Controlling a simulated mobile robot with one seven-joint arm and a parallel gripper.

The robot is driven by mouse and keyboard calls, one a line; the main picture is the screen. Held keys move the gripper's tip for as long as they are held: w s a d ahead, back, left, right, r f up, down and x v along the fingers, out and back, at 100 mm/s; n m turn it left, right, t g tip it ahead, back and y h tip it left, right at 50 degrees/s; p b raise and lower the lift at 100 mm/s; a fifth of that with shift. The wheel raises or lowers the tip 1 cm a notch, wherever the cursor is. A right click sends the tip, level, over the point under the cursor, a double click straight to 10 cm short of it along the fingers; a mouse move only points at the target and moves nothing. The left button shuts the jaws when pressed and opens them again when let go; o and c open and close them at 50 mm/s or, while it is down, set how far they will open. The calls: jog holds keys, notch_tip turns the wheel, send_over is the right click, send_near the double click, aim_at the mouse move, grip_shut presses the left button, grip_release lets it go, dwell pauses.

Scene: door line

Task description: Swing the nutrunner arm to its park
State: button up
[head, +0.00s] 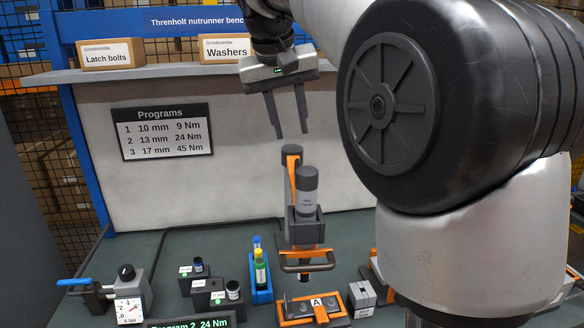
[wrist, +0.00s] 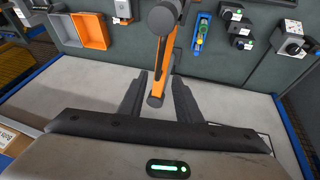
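The nutrunner arm (head: 291,172) is orange with a dark round cap at its back end, and stands near the middle of the bench. The dark nutrunner (head: 306,192) hangs upright at its front, with an orange-framed grip bar (head: 307,265) low down. In the wrist view the orange arm (wrist: 160,72) runs away from me, between my fingers in the picture. My gripper (head: 290,135) is open and empty, fingers pointing down, above the arm's back end. The wrist view also shows the spread fingers of my gripper (wrist: 159,82). I cannot make out a park.
Fixture A (head: 318,303) sits in front of the nutrunner. Sockets (head: 208,288), a bottle holder (head: 260,275) and a gauge valve (head: 130,300) stand to the left. A shelf (head: 160,72) with boxes runs behind. Orange (wrist: 90,30) and grey bins show in the wrist view.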

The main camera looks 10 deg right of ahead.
aim_at(298, 164)
jog(key=b+x, duration=0.1)
jog(key=x, duration=1.1)
jog(key=shift+w+f, duration=0.15)
jog(key=shift+f, duration=0.1)
grip_shut()
